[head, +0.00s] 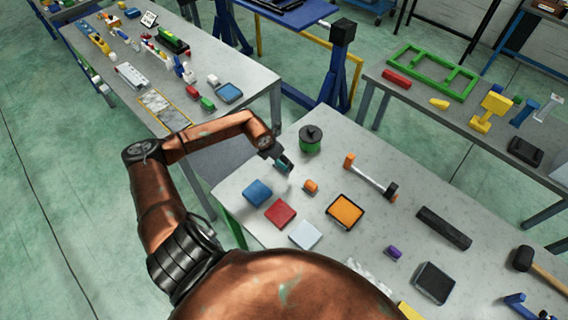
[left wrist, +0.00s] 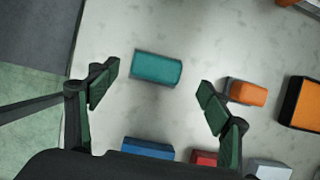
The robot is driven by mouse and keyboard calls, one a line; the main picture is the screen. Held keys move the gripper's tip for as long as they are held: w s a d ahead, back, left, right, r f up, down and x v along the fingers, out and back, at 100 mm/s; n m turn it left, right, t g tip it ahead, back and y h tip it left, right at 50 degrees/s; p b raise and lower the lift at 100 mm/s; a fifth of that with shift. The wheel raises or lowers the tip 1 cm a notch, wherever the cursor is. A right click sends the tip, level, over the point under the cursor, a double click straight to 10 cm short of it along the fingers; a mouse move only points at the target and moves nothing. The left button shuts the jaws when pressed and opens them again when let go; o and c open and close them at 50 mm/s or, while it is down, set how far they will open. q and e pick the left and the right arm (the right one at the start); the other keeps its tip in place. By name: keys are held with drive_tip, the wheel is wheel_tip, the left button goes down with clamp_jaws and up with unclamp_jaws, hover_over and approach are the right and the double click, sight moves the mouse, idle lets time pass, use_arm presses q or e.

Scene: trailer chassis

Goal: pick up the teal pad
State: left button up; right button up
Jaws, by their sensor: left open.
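The teal pad (left wrist: 157,68) lies on the grey table, a small rounded block in the left wrist view. It sits beyond and between the spread fingertips, apart from both. In the head view the teal pad is mostly hidden by my gripper. My left gripper (left wrist: 158,88) is open and empty above the table; in the head view it hangs over the table's left part (head: 280,160), near the green canister. My right gripper is in neither view.
An orange block (left wrist: 248,92) lies right of the pad. Blue (head: 257,192), red (head: 280,213) and pale (head: 305,235) pads lie nearer me. A green canister (head: 310,139) with a black lid stands behind the gripper. An orange-ended bar (head: 370,177) lies to the right.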

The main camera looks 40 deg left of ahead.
use_arm(q)
drive_tip(key=x, duration=0.1)
drive_tip(key=p+x, duration=0.1)
drive_tip(key=x, duration=0.2)
drive_tip(key=shift+a+f, duration=0.25)
drive_tip(key=shift+w+f, duration=0.3)
drive_tip(key=shift+f, duration=0.15)
drive_tip(key=c, duration=1.5)
drive_tip(key=shift+o, duration=0.2)
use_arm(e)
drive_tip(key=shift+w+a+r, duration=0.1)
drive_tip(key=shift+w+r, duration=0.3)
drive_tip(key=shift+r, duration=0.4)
use_arm(q)
drive_tip(key=shift+r, duration=0.1)
drive_tip(key=shift+r, duration=0.5)
drive_tip(key=s+r+b, duration=0.2)
drive_tip(key=s+r, duration=1)
drive_tip(key=s, duration=0.2)
drive_tip(key=shift+a, duration=0.2)
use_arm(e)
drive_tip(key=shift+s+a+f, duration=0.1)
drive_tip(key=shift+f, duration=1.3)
